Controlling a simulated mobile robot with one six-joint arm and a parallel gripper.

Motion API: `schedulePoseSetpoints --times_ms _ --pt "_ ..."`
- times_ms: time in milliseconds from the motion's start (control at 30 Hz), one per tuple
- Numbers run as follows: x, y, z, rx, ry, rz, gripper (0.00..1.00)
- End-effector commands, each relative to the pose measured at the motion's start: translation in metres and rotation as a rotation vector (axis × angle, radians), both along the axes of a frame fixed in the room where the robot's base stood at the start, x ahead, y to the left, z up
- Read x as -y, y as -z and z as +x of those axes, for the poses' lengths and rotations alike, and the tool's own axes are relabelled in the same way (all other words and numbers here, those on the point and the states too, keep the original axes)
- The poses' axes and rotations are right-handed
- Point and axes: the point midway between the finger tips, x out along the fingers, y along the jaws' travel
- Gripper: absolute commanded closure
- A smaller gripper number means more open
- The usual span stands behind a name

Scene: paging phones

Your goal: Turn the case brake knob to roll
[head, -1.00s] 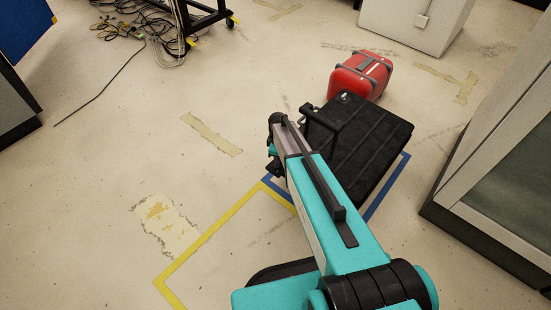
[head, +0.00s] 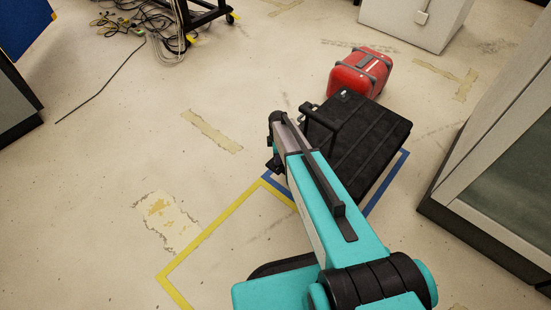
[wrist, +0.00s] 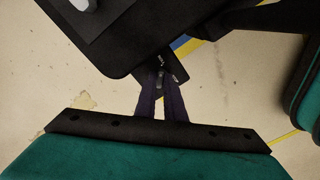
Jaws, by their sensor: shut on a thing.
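The black case (head: 362,142) stands on the floor beyond my arm in the head view, with its handle frame at its near left side. In the wrist view its dark body (wrist: 150,35) fills the top. A small dark plate with faint white marks (wrist: 177,69) sticks out below it. The small grey brake knob (wrist: 159,77) sits at this plate, between my fingertips. My gripper (wrist: 160,92) is shut on the knob. The marks are too small to read, so the setting it points to cannot be told. In the head view my arm hides the knob and fingertips.
A red case (head: 360,73) lies just behind the black case. A grey cabinet (head: 495,170) stands at the right. Cables (head: 125,25) lie near a wheeled rack at the top left. Yellow and blue tape (head: 215,237) marks the floor.

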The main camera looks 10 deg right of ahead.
Motion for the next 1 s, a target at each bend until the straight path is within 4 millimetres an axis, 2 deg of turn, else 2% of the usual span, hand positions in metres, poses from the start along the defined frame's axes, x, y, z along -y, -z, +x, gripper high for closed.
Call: schedulePoseSetpoints --times_ms 33,67,133,167,467,667,867,1000 --pt "0.0 0.0 0.0 -0.001 -0.002 0.0 1.0" --pt "0.0 0.0 0.0 -0.001 -0.002 0.0 0.86" --pt "0.0 0.0 0.0 -0.001 -0.002 0.0 0.74" --pt "0.0 0.0 0.0 -0.001 -0.002 0.0 0.72" --pt "0.0 0.0 0.0 0.0 0.0 -0.001 0.72" --pt "0.0 -0.009 0.0 0.001 0.0 0.0 0.72" --pt "0.0 -0.033 -0.001 0.001 0.0 0.0 0.72" --pt "0.0 -0.055 -0.001 0.002 0.0 0.0 0.72"
